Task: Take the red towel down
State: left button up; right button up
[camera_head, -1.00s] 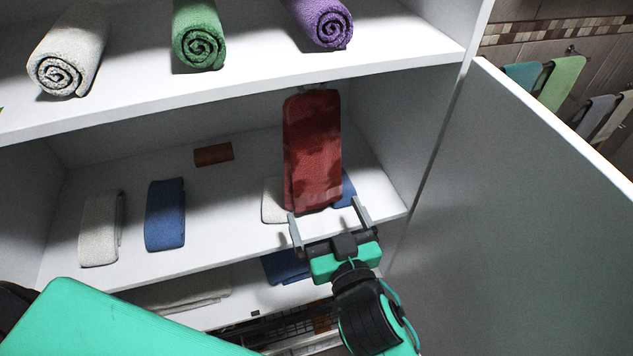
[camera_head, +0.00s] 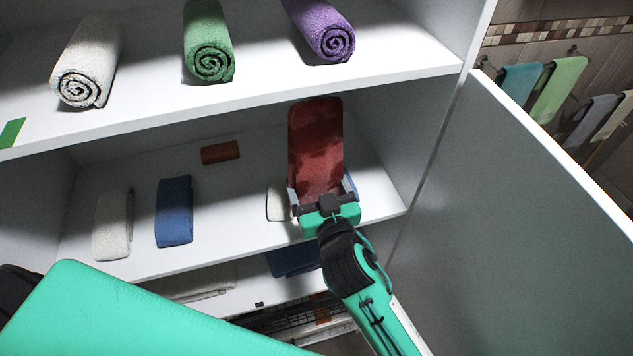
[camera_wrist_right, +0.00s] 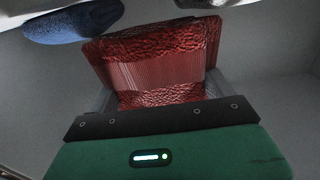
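The red towel (camera_head: 316,145) stands tall in the middle compartment of the white cabinet, toward its right side. In the right wrist view, the towel (camera_wrist_right: 160,70) fills the space between my right gripper's fingers. My right gripper (camera_head: 321,191) is at the towel's lower end, one finger on each side. The fingers are spread wide, and I cannot tell whether they touch the cloth. The palm hides the towel's bottom edge. My left gripper is not in view.
A white towel (camera_head: 278,200) and a blue one stand close by the red towel. More folded towels (camera_head: 174,212) lie to the left, and a small brown block (camera_head: 220,152) lies behind. Rolled towels (camera_head: 209,50) lie on the shelf above. An open door panel (camera_head: 520,210) bounds the right.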

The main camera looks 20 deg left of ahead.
jog(key=c, duration=0.6)
jog(key=shift+s+d+r+p, duration=0.1)
jog(key=shift+s+r+p, duration=0.2)
jog(key=shift+p, duration=0.15)
jog(key=shift+d+r, duration=0.1)
jog(key=shift+s+d+r+p, duration=0.2)
jog(key=shift+s+p, duration=0.1)
jog(key=shift+s, duration=0.05)
